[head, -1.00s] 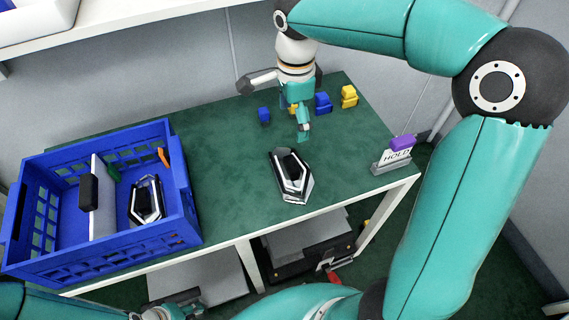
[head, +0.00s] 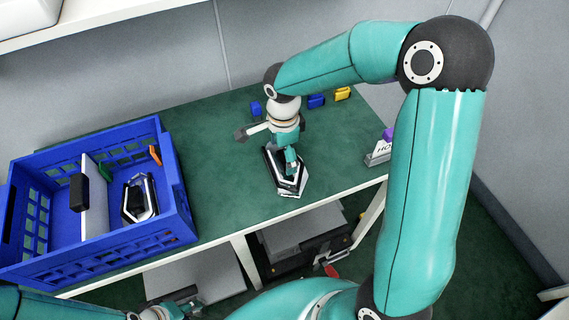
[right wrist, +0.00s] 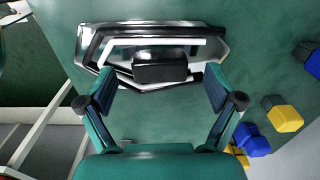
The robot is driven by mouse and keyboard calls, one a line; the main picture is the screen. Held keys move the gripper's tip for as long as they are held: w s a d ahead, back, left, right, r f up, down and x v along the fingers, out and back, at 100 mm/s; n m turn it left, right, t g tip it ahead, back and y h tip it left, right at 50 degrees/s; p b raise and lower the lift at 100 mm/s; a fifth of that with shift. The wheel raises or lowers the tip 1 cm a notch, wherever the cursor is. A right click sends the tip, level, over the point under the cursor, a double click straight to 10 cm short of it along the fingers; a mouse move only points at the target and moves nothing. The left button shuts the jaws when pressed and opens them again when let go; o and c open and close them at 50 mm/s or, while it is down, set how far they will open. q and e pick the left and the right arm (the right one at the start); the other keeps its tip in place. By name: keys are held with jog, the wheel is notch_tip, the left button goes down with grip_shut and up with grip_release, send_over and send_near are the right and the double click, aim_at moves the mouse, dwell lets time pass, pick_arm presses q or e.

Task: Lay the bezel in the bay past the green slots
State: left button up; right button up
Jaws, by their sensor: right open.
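A silver-and-black bezel (head: 291,184) with a dark block in its middle lies flat on the green table. It also shows in the right wrist view (right wrist: 205,47). My right gripper (head: 291,163) is above it, fingers pointing down; in the right wrist view the gripper (right wrist: 158,87) is open, its fingers apart near the bezel's near edge, nothing held. A similar bezel (head: 139,198) lies right of the divider. My left gripper (head: 185,308) is low; its fingers are unclear.
Blue blocks (head: 316,101) and a yellow block (head: 343,94) stand at the table's back. The table between crate and bezel is clear. A shelf (head: 120,20) hangs at upper left.

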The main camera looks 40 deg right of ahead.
jog(key=shift+f, duration=0.9)
jog(key=c, duration=1.2)
jog(key=shift+c, duration=0.2)
jog(key=shift+r, duration=0.15)
